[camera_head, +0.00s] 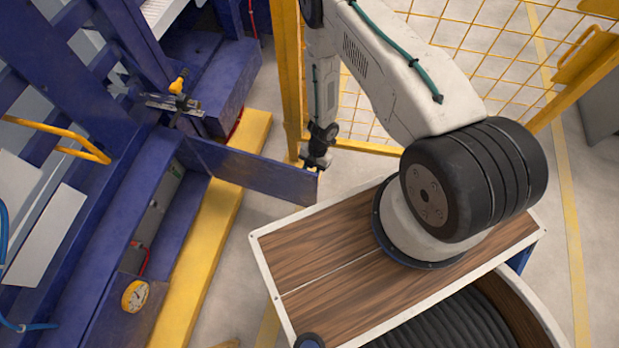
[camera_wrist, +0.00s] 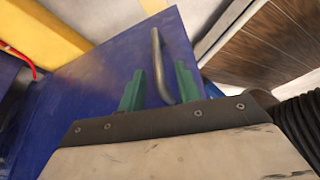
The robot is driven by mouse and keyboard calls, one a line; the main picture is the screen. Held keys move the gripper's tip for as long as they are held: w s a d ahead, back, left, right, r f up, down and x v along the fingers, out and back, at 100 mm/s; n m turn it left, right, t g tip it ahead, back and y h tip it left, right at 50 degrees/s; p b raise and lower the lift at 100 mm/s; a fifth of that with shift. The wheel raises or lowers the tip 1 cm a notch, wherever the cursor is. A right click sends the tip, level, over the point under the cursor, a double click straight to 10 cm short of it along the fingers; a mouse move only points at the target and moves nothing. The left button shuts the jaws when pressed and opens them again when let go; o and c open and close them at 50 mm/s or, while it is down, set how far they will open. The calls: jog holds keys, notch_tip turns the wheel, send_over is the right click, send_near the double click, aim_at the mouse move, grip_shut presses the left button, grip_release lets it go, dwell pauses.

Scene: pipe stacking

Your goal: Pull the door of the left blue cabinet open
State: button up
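The blue cabinet (camera_head: 112,225) at the left has its low blue door (camera_head: 255,172) standing well out from the opening, so the inside shows. My gripper (camera_head: 318,158) is at the door's free end in the head view; its fingers are too small to read there. In the wrist view, the blue door (camera_wrist: 95,80) carries a grey metal bar handle (camera_wrist: 158,65). The two green fingers of my gripper (camera_wrist: 160,88) stand apart, with the handle between them. A gap shows left of the handle; the right finger is close to it, contact unclear.
A yellow floor beam (camera_head: 215,235) runs along the cabinet front. A yellow post (camera_head: 288,80) and mesh fence (camera_head: 465,45) stand behind my arm. A wood-topped base with a white rim (camera_head: 330,250) is at the lower right. Grey floor lies between door and base.

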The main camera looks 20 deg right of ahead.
jog(key=v, duration=0.4)
dwell(0.5)
